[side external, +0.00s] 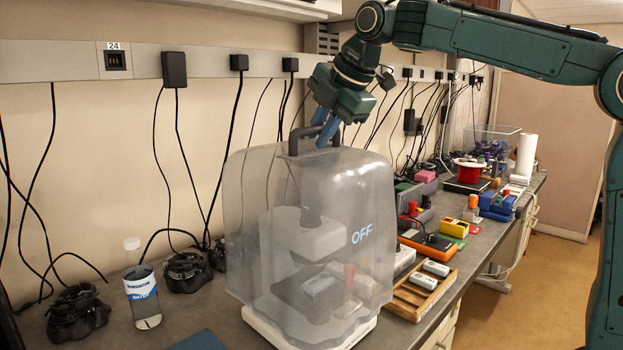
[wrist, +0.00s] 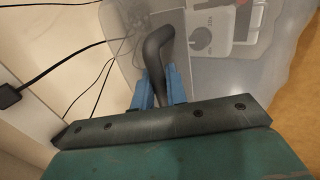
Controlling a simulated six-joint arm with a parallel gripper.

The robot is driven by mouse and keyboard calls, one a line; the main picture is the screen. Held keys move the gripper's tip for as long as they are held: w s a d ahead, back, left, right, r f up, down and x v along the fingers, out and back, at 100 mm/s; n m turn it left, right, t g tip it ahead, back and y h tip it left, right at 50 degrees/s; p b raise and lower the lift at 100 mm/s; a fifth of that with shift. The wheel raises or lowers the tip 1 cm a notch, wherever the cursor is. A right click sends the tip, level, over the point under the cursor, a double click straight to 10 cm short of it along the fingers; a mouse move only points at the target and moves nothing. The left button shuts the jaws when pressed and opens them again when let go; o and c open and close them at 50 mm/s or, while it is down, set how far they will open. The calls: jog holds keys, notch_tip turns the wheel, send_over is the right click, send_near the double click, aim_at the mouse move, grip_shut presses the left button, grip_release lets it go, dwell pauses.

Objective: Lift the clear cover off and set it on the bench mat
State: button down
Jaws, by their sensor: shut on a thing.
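The clear cover (side external: 250,200) is a frosted, see-through hood marked "OFF", with a dark handle (side external: 294,141) on top. It stands upright around a light-coloured machine (side external: 300,238) that shows through it. My gripper (side external: 328,132) is above the cover, with its blue fingers shut on the handle. In the wrist view the handle (wrist: 156,50) runs between the blue fingers (wrist: 160,88). The cover's lower edge is close to the machine's white base (side external: 268,335); I cannot tell if they touch. A corner of the blue bench mat (side external: 200,341) shows at the bottom edge of the side view.
A bottle (side external: 142,290) stands left of the cover, with black coiled items (side external: 78,310) near the wall. A wooden tray (side external: 422,289) and an orange-and-black meter (side external: 427,244) lie close on the right. Black cables (side external: 185,150) hang along the wall behind.

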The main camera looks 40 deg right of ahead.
aim_at(378, 191)
jog(key=shift+f, duration=0.15)
notch_tip(378, 191, down, 7)
jog(key=shift+s+f, duration=0.2)
jog(key=shift+s, duration=0.1)
dwell(1.2)
jog(key=shift+s, duration=0.15)
jog(key=shift+s, duration=3.2)
jog(key=shift+s, duration=2.95)
